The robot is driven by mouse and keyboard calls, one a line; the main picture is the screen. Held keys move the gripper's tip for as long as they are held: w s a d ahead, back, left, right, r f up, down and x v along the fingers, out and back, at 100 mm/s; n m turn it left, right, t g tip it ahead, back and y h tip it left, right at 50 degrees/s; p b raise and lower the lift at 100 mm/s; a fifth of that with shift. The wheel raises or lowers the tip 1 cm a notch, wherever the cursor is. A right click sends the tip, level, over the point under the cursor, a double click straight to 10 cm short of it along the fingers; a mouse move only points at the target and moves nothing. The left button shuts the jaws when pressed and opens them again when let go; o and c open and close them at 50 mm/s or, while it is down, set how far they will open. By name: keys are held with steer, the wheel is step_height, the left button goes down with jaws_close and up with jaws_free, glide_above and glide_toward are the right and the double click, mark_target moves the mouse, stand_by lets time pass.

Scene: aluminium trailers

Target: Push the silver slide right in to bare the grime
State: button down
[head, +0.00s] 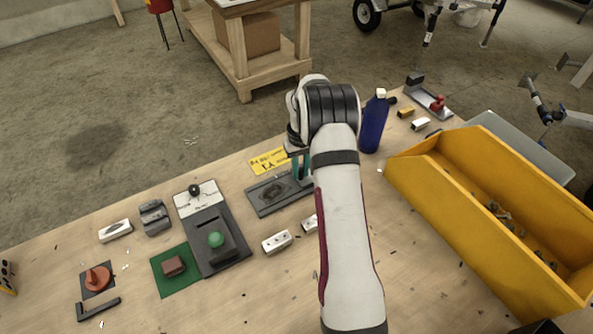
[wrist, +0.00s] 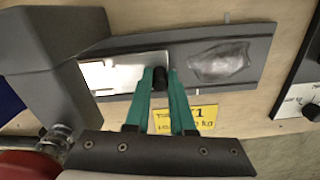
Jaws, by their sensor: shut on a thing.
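The silver slide (wrist: 118,73) is a bright flat plate with a black knob (wrist: 160,78) near its right end in the wrist view. My gripper (wrist: 160,84) is shut on that knob with its teal fingers. The slide lies in a grey tray (wrist: 262,52), and its left part runs towards a grey block (wrist: 60,40). A dark grime patch (wrist: 220,62) lies bare on the tray floor, right of the slide and apart from it. In the head view my gripper (head: 301,178) is over the tray's right end, and the arm hides the slide; the grime (head: 273,193) shows.
A yellow label (head: 269,161) lies behind the tray. A blue bottle (head: 374,122) and a large yellow bin (head: 440,190) stand to the right. A grey board with a green knob (head: 215,239) lies at the left. Small white blocks (head: 277,242) lie in front.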

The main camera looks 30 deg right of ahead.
steer(key=c, duration=0.8)
jaws_free()
steer(key=shift+o, duration=0.2)
step_height(320, 180, up, 16)
steer(key=shift+f, duration=0.1)
steer(key=s+a+r+m+y, duration=0.1)
steer(key=s+a+r, duration=0.3)
steer(key=s+a, duration=0.35)
steer(key=s+a+r, duration=0.4)
steer(key=s+a, duration=0.2)
steer(key=a, duration=0.2)
steer(key=s+a+f+m, duration=0.1)
steer(key=s+a, duration=0.3)
steer(key=s, duration=0.5)
steer(key=s+a+f+m, duration=0.1)
steer(key=s+a+f, duration=0.2)
steer(key=s, duration=0.6)
steer(key=shift+s+a+f+y, duration=0.25)
steer(key=shift+s+a+y, duration=0.15)
steer(key=shift+a, duration=0.2)
